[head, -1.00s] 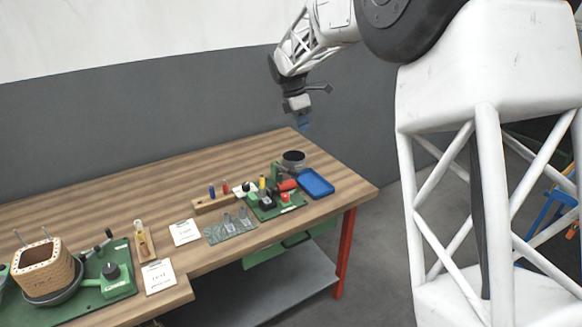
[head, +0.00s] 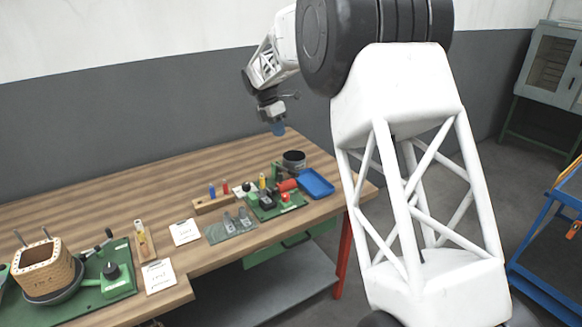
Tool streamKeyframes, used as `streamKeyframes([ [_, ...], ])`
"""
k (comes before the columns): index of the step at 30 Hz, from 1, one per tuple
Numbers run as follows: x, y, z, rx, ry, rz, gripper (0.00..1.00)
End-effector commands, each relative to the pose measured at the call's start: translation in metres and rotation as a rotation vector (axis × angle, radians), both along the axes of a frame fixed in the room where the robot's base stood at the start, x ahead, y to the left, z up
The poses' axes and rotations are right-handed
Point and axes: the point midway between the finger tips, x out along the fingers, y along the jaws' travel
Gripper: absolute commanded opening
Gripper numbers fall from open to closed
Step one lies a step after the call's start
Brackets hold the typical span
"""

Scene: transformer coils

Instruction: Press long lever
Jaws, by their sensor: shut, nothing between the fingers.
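My gripper (head: 278,128) is shut and empty. A lever with a black knob (head: 108,233) rises by the green base plate (head: 122,283) at the left end of the table, far from my gripper. The green device on that plate has a black knob (head: 111,270). A small green board (head: 272,210) with red, black and yellow parts lies below and in front of my gripper. I cannot tell which part is the long lever.
A wooden coil form (head: 47,270) stands on the green plate at left. A blue tray (head: 316,183) and a dark round cup (head: 293,161) stand near the table's right end. White cards (head: 185,232) and a grey-green mat (head: 230,228) lie along the front. The table's back left is clear.

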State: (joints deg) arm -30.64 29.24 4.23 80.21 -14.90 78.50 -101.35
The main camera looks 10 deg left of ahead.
Motion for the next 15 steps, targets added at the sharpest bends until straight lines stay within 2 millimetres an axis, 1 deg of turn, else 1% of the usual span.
streamKeyframes([
  [8, 0.0, -0.002, -0.005, -0.001, 0.0, -0.001, 0.0],
  [11, 0.0, -0.004, -0.011, -0.001, 0.0, -0.001, 0.0],
  [15, -0.001, -0.009, -0.024, -0.001, 0.002, -0.002, 0.0],
])
